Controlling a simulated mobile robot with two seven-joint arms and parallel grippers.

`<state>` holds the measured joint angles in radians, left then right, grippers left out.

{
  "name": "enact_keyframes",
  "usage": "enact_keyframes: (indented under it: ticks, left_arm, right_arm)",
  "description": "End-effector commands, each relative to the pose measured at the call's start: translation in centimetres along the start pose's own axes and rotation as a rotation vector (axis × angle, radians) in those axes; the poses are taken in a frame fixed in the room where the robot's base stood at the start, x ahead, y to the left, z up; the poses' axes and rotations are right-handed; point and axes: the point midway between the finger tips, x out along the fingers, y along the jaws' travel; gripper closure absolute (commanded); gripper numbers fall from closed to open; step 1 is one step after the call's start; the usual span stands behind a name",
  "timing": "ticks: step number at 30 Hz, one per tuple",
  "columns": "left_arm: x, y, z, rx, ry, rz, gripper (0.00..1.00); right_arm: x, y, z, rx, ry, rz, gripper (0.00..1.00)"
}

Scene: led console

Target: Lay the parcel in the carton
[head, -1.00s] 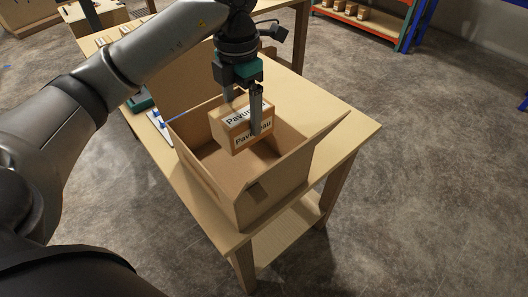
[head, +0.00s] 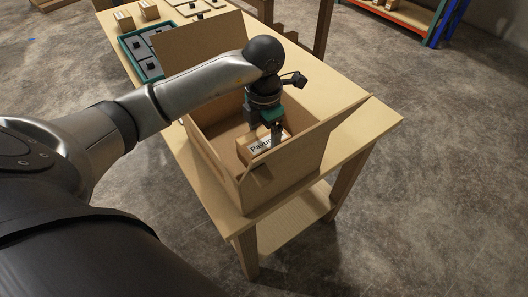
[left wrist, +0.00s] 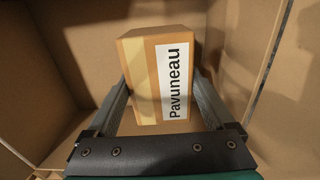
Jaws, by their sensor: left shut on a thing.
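My right gripper is not in view.
The wooden table (head: 365,125) has free room right of the carton. A teal-edged tray (head: 142,57) with dark pieces and small boxes (head: 148,10) lie behind the carton. A raised back flap (head: 203,45) and a right flap (head: 345,128) stand up around the opening.

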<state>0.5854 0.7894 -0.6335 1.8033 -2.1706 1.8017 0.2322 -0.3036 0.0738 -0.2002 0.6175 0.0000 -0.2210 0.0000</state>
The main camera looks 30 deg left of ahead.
Motion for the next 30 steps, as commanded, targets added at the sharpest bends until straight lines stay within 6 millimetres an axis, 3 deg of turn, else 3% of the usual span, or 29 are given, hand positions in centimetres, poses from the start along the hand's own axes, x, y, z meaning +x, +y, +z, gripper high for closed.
enact_keyframes:
  ticks: [12, 23, 24, 27, 30]
  left_arm:
    - [4.4, 0.0, 0.1, 0.001, -0.002, -0.001, 1.0]
    - [4.8, 0.0, 0.1, 0.001, -0.003, 0.001, 1.0]
    - [4.7, 0.0, 0.0, 0.001, 0.0, 0.0, 0.08]
    - [4.7, 0.0, 0.0, 0.001, 0.0, 0.0, 0.0]
    - [4.7, 0.0, 0.0, 0.001, -0.001, 0.0, 0.0]
  right_arm:
    - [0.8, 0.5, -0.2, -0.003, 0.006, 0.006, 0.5]
    - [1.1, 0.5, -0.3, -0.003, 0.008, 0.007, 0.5]
    - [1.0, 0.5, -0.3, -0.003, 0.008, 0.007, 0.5]
    - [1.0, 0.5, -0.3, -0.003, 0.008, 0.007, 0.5]
    - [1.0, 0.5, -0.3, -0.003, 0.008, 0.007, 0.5]
